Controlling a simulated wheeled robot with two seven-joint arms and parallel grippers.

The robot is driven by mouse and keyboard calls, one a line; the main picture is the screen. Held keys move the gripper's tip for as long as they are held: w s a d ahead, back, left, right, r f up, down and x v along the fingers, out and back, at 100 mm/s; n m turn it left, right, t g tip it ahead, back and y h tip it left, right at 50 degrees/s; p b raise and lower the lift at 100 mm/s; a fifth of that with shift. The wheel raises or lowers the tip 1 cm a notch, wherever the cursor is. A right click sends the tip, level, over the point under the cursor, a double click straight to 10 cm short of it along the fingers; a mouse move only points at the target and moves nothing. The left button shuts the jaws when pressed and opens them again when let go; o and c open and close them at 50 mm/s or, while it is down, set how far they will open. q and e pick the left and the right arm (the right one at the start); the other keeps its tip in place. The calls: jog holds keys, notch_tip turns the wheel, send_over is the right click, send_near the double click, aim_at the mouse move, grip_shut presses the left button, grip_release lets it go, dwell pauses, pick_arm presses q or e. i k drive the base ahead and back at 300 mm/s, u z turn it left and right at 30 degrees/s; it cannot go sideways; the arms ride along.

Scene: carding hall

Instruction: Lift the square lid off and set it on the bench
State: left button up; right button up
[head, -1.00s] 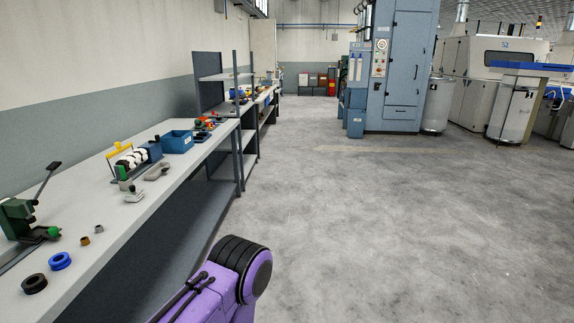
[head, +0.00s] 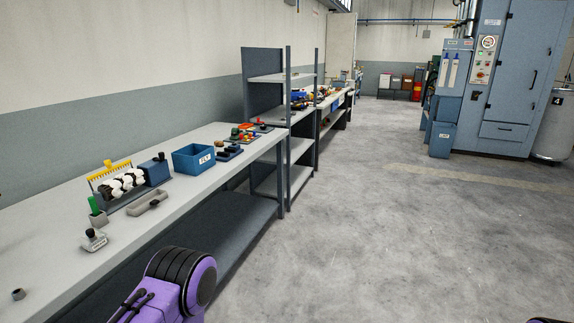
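A small grey squarish piece with a dark knob on top (head: 93,239) sits on the near part of the long grey bench (head: 50,272) at the left of the head view. A longer grey piece with a dark knob (head: 148,203) lies just behind it. I cannot tell for sure which of these is the square lid, or what lies under either one. Neither of my grippers shows. A purple and black part of my own arm is at the bottom, in front of the bench edge.
A blue bin (head: 193,160) and a rack with a yellow comb-like top (head: 110,175) stand farther along the bench. A green-topped block (head: 97,211) is near the knobbed pieces. A dark shelf unit (head: 262,90) follows. Open floor (head: 390,240) lies to the right.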

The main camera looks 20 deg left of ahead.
aim_at(91, 236)
jog(key=u, duration=1.05)
jog(key=i, duration=1.1)
jog(key=u, duration=1)
